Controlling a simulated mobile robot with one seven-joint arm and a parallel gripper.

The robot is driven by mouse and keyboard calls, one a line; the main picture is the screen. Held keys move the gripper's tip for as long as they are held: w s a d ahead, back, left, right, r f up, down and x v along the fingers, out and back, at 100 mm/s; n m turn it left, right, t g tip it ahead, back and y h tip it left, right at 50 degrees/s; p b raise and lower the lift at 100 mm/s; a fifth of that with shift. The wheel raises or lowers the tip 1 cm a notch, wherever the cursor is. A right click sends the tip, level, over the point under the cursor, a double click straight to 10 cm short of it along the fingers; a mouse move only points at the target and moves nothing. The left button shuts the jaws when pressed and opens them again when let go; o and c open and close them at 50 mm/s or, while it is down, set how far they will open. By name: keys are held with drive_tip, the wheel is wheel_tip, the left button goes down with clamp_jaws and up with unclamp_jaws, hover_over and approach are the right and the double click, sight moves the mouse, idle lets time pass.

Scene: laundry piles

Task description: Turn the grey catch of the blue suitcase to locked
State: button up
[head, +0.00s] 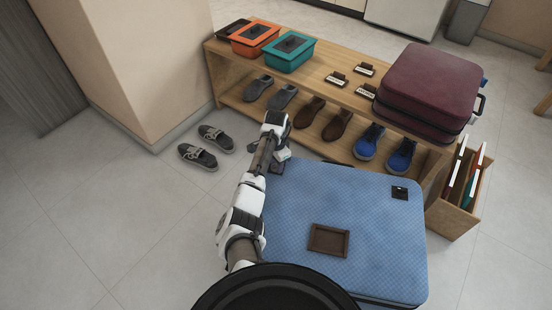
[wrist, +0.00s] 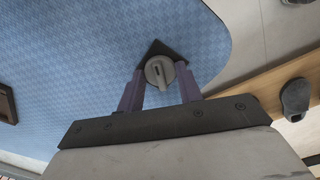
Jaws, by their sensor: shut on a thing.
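The blue suitcase (head: 365,210) lies flat on the floor in front of the wooden bench, and its blue patterned top fills much of the wrist view (wrist: 90,50). The grey catch (wrist: 159,71) is a round knob with a dark slot, on a black diamond-shaped plate (wrist: 155,50) near the suitcase's rounded corner. My gripper (wrist: 160,80) has its two purple fingers on either side of the catch and is shut on it. In the head view my gripper (head: 278,160) is over the far left corner of the suitcase, and my arm hides the catch there.
A wooden bench (head: 335,95) stands just behind the suitcase, with shoes on its lower shelf and a maroon suitcase (head: 430,85) on top. Grey shoes (head: 198,156) lie on the floor left of my arm. A second black plate (head: 400,192) is at the suitcase's far right corner.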

drive_tip(key=m+p, duration=0.2)
drive_tip(key=m, duration=0.3)
drive_tip(key=shift+d+r+m, duration=0.1)
drive_tip(key=shift+m, duration=0.2)
drive_tip(key=shift+m+p, duration=0.6)
drive_tip(key=shift+m, duration=1.5)
drive_tip(key=o, duration=1)
wheel_tip(320, 180, up, 14)
drive_tip(key=shift+f+p, duration=0.15)
drive_tip(key=shift+p, duration=0.75)
